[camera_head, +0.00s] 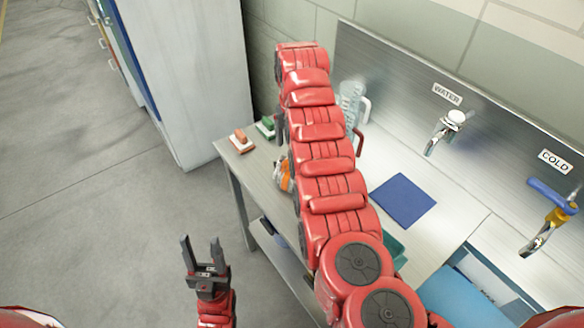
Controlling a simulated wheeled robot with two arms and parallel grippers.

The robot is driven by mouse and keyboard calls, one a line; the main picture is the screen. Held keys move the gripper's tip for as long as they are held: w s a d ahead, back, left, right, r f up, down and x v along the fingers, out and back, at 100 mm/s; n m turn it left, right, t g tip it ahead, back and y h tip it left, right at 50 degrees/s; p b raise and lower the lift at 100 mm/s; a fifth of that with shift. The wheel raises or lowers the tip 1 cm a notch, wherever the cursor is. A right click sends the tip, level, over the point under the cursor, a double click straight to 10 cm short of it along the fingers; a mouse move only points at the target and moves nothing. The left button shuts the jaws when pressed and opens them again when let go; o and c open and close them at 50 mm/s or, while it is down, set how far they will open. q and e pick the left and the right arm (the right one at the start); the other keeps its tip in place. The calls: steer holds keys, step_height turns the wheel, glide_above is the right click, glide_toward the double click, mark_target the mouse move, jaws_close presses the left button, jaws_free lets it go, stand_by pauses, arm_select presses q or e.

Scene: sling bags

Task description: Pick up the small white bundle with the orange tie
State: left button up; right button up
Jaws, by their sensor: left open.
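A small whitish and orange thing (283,177), which looks like the bundle with the orange tie, lies near the left edge of the metal counter. A large red arm of mine crosses in front and hides its right side. My left gripper (200,240) is open and empty, its two dark fingers pointing up the picture. It is below and left of the bundle, beyond the counter's edge and clear of it. My right gripper is not clearly seen; only a dark piece shows beside the far part of the red arm.
On the metal counter (262,160) are an orange-and-white brush-like block (241,140), a green block (266,127), a clear jug (351,100) and a blue cloth (403,200). Taps (445,130) project from the back panel. A grey cabinet (195,80) stands left; the floor there is clear.

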steer(key=shift+f, duration=0.7)
steer(key=shift+w+f+p, duration=0.15)
steer(key=shift+f+p, duration=0.45)
steer(key=shift+p, duration=0.15)
steer(key=f, duration=0.2)
steer(key=f+p, duration=0.1)
steer(key=shift+w+f, duration=0.15)
steer(key=shift+w, duration=0.15)
steer(key=shift+f, duration=0.45)
steer(key=shift+c, duration=0.3)
steer(key=shift+r, duration=0.1)
jaws_close()
